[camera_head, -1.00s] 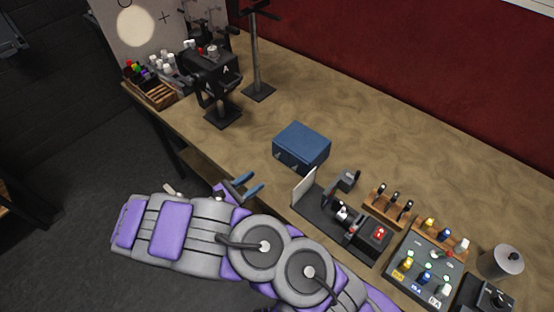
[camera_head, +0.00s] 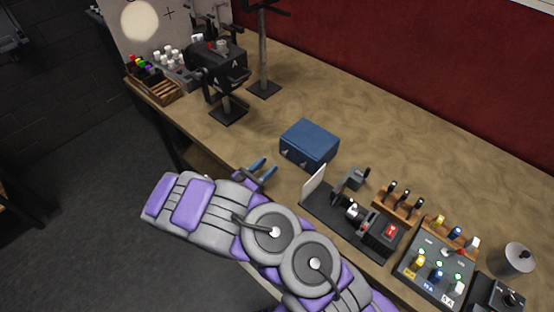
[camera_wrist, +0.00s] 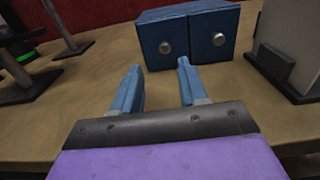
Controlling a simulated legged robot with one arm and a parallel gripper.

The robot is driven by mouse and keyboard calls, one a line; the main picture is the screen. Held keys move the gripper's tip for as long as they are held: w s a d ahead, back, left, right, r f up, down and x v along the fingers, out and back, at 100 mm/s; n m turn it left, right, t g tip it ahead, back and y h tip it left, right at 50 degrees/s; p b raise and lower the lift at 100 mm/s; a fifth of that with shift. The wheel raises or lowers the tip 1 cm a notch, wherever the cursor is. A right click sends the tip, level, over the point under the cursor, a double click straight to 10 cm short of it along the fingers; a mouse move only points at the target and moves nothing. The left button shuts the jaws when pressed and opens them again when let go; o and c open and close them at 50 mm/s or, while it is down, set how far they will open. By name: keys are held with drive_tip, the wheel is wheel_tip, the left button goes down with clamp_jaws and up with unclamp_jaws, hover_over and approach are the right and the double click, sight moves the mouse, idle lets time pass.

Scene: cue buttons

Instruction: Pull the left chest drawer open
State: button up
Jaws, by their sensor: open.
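The chest is a small blue box (camera_head: 311,141) on the table, with its front toward my arm. In the wrist view its front shows two drawer faces side by side, the left drawer (camera_wrist: 166,52) and the right drawer (camera_wrist: 212,38), each with a round silver knob. The left knob (camera_wrist: 165,47) is fully visible. Both drawers look shut. My gripper (camera_wrist: 156,82) is open and empty, its two blue fingers pointing at the chest, short of the knobs. The left knob lies between the finger directions, nearer the right finger. The gripper also shows in the head view (camera_head: 264,172).
A dark device with a white panel (camera_head: 314,184) stands just right of the chest, and a control box with several buttons (camera_head: 434,270) is farther right. Black stands (camera_head: 228,111) and a wooden rack (camera_head: 160,92) are at left. Table space behind the chest is clear.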

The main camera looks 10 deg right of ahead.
sight(284, 155)
drive_tip(key=x, duration=0.5)
drive_tip(key=s+x, duration=0.1)
drive_tip(key=x, duration=0.1)
drive_tip(key=shift+d+b, duration=0.4)
drive_tip(key=shift+d, duration=0.1)
drive_tip(key=shift+a, duration=0.9)
drive_tip(key=shift+c, duration=0.2)
drive_tip(key=shift+a, duration=0.3)
drive_tip(key=shift+c, duration=1.4)
drive_tip(key=shift+d, duration=0.8)
clamp_jaws()
drive_tip(key=shift+a, duration=0.1)
